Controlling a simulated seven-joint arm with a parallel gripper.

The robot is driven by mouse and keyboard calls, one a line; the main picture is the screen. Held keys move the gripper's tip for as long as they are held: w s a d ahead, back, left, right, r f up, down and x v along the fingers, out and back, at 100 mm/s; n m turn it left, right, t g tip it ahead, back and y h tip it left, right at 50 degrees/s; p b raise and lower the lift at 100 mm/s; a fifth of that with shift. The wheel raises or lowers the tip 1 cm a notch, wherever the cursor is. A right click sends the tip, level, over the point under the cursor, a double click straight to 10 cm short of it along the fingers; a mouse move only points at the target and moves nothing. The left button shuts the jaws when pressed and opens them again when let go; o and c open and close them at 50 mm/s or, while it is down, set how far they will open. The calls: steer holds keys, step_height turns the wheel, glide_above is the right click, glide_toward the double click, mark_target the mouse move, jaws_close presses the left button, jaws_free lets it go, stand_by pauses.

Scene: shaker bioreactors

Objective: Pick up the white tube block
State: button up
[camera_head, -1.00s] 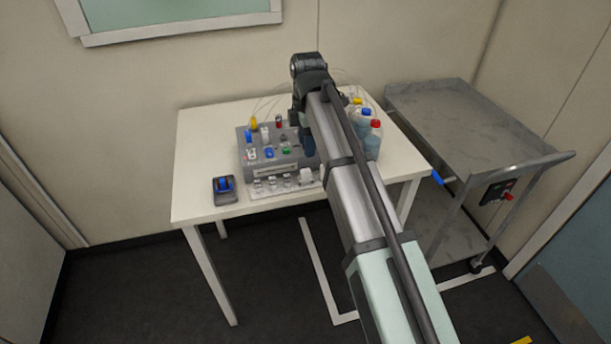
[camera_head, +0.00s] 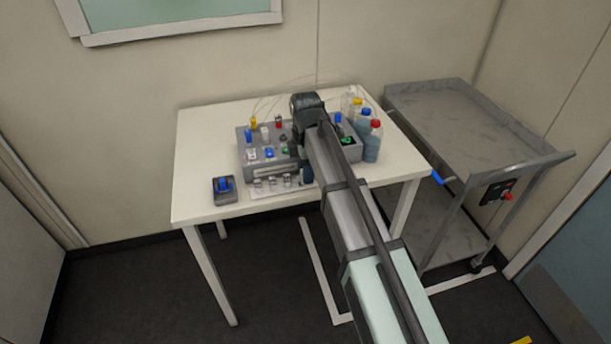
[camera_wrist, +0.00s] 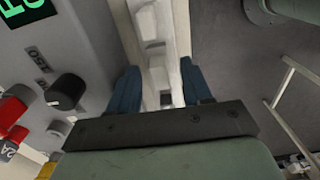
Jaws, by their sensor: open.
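The white tube block (camera_wrist: 158,74) shows in the wrist view between the two blue fingers of my gripper (camera_wrist: 160,70). The gripper is open, with one finger on each side of the block; contact cannot be told. In the head view a small part of the white block (camera_head: 307,173) shows at the right end of the row of clear vials, beside my arm. My arm hides the gripper there.
The grey bioreactor unit (camera_head: 262,160) with coloured caps and knobs stands directly behind the vial row. Blue bottles (camera_head: 372,144) stand to the right. A small dark device (camera_head: 225,190) sits at left. The table's front edge (camera_head: 240,210) is close. A grey cart (camera_head: 450,120) stands right.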

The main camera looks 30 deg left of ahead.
steer(key=shift+f, duration=0.15)
steer(key=shift+c, duration=0.2)
jaws_close()
stand_by(0.4)
